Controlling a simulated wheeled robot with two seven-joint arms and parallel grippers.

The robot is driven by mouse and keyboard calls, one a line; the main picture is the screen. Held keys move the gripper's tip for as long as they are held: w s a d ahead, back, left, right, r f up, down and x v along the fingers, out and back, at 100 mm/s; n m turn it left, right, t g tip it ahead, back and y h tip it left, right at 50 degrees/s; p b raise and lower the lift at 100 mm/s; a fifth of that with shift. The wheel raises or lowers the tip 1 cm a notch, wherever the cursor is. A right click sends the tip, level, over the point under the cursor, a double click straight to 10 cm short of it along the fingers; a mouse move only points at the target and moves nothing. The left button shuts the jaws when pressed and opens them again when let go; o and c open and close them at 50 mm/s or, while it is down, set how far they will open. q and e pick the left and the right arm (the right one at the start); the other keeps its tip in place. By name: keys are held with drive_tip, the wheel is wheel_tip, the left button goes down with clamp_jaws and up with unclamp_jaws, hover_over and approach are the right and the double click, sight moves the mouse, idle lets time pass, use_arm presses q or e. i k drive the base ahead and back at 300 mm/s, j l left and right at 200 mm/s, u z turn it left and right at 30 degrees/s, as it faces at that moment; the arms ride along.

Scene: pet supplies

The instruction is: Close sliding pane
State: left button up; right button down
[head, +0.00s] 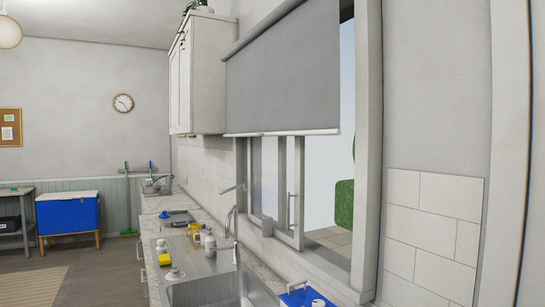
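The window's sliding pane (289,195) is a light-framed glass panel with a slim vertical handle, standing toward the left part of the window opening. To its right is a wide open gap with a green hedge and paving outside, up to the right window frame (367,150). A grey roller blind (283,75) hangs over the upper part of the window and hides the top of the pane. Neither of my grippers is in view.
Below the window, a counter holds a steel sink (210,287) with a tall faucet (236,240). A blue item (300,298) is partly cut off at the bottom. Floor at left is clear.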

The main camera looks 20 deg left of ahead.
sight(296, 241)
drive_tip(key=k, duration=0.55)
drive_tip(key=k+z, duration=0.1)
drive_tip(key=z, duration=1.45)
drive_tip(key=j+z, duration=0.1)
drive_tip(key=j, duration=0.3)
drive_tip(key=k+j+z, duration=0.1)
drive_tip(key=j, duration=0.3)
drive_tip(key=k+j, duration=0.1)
drive_tip(key=j, duration=0.3)
drive_tip(key=j+z, duration=0.15)
drive_tip(key=j, duration=0.25)
drive_tip(key=k+j+z, duration=0.1)
drive_tip(key=j, duration=0.3)
drive_tip(key=k+j+z, duration=0.1)
drive_tip(key=j, duration=0.25)
drive_tip(key=k, duration=0.05)
